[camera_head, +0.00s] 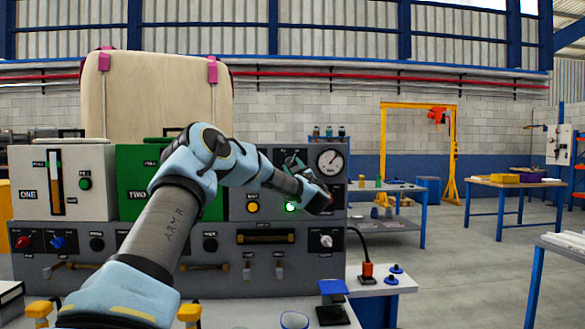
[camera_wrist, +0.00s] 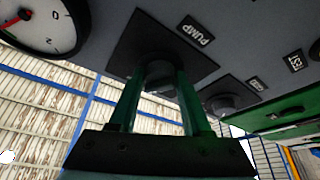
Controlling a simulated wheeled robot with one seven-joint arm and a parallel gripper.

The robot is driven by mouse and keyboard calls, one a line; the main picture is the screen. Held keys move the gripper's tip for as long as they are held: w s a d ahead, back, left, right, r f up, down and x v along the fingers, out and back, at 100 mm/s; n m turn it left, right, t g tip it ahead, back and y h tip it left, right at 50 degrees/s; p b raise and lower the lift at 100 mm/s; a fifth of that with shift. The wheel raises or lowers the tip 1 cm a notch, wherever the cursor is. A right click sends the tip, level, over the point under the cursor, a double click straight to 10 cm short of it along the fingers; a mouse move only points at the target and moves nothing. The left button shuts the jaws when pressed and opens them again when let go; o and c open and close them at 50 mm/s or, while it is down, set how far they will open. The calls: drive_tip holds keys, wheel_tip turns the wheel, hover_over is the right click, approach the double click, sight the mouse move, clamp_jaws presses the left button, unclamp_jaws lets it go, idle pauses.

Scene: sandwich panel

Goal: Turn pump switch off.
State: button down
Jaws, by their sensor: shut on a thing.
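The pump switch (camera_wrist: 158,66) is a dark round knob on a black square plate, beside a label reading PUMP, in the wrist view. My gripper (camera_wrist: 158,82) has its two green fingers on either side of the knob and is shut on it. The fingers hide part of the knob, so its pointer direction cannot be told. In the head view my gripper (camera_head: 322,202) is against the right side of the grey panel (camera_head: 240,262), below the gauge, and hides the switch.
A round gauge (camera_head: 330,161) sits just above; it also shows in the wrist view (camera_wrist: 40,22). A lit green button (camera_head: 290,207) and a yellow button (camera_head: 252,207) are left of the gripper. Another knob (camera_head: 326,241) is below. A second dark knob (camera_wrist: 222,102) neighbours the switch.

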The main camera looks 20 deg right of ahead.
drive_tip(key=shift+f+n+b, duration=0.1)
drive_tip(key=shift+n+b, duration=0.4)
drive_tip(key=shift+b, duration=0.05)
drive_tip(key=shift+d+n+y+b, duration=0.1)
drive_tip(key=shift+n+y+b, duration=0.4)
drive_tip(key=shift+n+b, duration=0.3)
drive_tip(key=n+g+y+b, duration=0.1)
drive_tip(key=n+b, duration=0.1)
drive_tip(key=n, duration=0.1)
drive_tip(key=shift+s+d, duration=0.1)
drive_tip(key=n+g+b, duration=0.1)
drive_tip(key=n, duration=0.1)
drive_tip(key=n+y+b, duration=0.1)
drive_tip(key=n, duration=0.1)
drive_tip(key=shift+r+g, duration=0.35)
drive_tip(key=shift+g, duration=0.05)
drive_tip(key=shift+r+n+g+b, duration=0.15)
drive_tip(key=shift+n+g, duration=0.2)
drive_tip(key=shift+n, duration=0.65)
drive_tip(key=shift+r+n+g+b, duration=0.15)
drive_tip(key=shift+n+g, duration=0.2)
drive_tip(key=shift+n, duration=0.65)
drive_tip(key=shift+f, duration=0.1)
drive_tip(key=shift+c, duration=1.8)
unclamp_jaws()
